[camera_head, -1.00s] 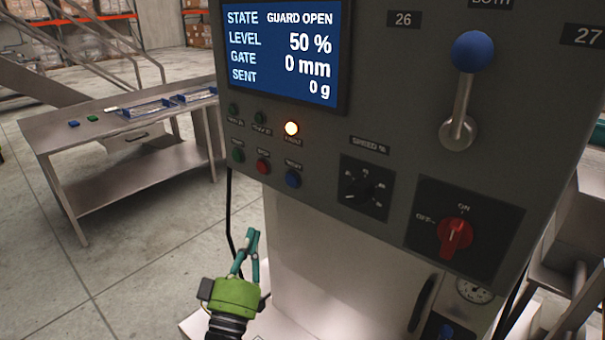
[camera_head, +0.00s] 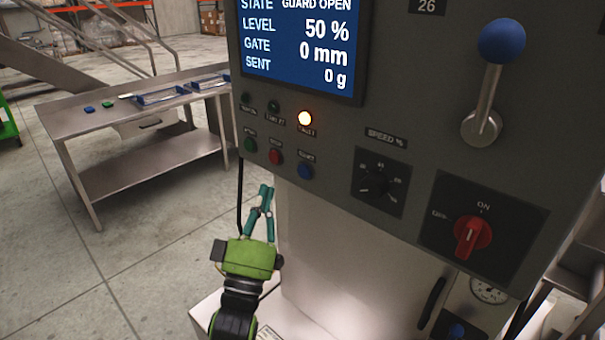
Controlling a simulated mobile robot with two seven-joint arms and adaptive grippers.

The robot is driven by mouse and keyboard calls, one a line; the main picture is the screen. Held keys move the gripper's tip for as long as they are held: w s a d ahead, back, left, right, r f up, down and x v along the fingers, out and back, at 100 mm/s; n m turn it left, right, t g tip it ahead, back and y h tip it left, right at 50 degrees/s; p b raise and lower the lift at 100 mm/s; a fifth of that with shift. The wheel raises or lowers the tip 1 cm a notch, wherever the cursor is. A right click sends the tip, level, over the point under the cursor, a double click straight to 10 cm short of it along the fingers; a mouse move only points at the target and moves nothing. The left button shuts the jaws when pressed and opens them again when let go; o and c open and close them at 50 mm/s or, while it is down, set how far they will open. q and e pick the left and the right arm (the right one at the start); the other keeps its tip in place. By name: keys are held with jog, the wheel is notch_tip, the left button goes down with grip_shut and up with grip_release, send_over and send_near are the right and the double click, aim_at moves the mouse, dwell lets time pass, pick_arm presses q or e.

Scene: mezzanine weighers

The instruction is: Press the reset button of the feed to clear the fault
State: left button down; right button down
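The feed's control panel (camera_head: 405,130) fills the right half of the head view. Its screen (camera_head: 303,45) reads guard open, level 50 %, gate 0 mm, sent 0 g. My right gripper is not in view.
The panel also carries a speed dial (camera_head: 376,184), a red rotary switch (camera_head: 472,236) and a blue-knobbed lever (camera_head: 485,100). A steel table (camera_head: 150,120) with blue trays stands behind at the left. Open floor (camera_head: 140,255) lies between it and the feed.

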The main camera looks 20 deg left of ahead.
aim_at(304, 172)
pick_arm(q)
jog(key=w+d+b, duration=0.1)
jog(key=w+d, duration=0.1)
jog(key=w, duration=0.4)
jog(key=shift+w+d, duration=0.1)
dwell(1.4)
jog(key=shift+w+d+b, duration=0.15)
jog(key=shift+w+b, duration=0.15)
jog(key=shift+w, duration=0.05)
jog(key=shift+w+d, duration=0.1)
jog(key=shift+w, duration=0.25)
dwell(0.6)
jog(key=shift+s, duration=0.1)
jog(key=shift+s+a, duration=0.25)
jog(key=shift+s, duration=0.45)
jog(key=shift+p, duration=0.3)
